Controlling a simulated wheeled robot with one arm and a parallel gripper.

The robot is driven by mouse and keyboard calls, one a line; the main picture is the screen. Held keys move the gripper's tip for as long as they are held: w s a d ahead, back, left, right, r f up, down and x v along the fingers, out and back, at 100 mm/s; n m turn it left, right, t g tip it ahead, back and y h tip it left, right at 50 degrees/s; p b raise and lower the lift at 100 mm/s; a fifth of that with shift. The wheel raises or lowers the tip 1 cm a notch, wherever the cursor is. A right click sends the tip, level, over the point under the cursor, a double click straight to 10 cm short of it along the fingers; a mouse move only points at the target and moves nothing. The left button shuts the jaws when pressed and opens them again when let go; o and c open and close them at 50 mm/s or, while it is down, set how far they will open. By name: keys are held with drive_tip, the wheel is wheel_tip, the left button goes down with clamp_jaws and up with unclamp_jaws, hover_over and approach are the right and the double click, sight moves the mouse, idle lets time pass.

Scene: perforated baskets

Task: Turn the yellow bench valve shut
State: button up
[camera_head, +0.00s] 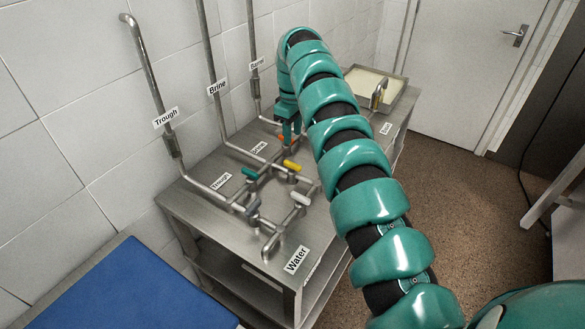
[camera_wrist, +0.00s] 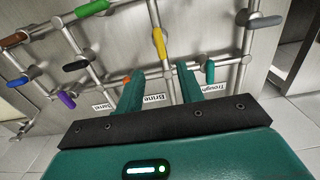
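The yellow valve handle (camera_head: 292,165) sits on the pipework of the metal bench. In the wrist view the yellow handle (camera_wrist: 158,42) is a long lever, lying nearly in line with the pipe under it. My gripper (camera_head: 291,138) is above the far part of the bench pipework, behind the yellow handle. In the wrist view my gripper (camera_wrist: 158,70) has its two teal fingers apart with nothing held between them. The yellow handle shows beyond the gap between the fingertips, and I see no contact. The orange handle (camera_head: 281,137) is partly hidden near the fingers.
Upright pipes (camera_head: 150,75) run along the tiled wall. A shallow basin (camera_head: 376,82) is at the bench's far end.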

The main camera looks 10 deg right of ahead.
sight(293, 163)
wheel_tip(293, 163, down, 11)
drive_tip(key=shift+f+p, duration=0.2)
drive_tip(key=shift+p, duration=0.75)
clamp_jaws()
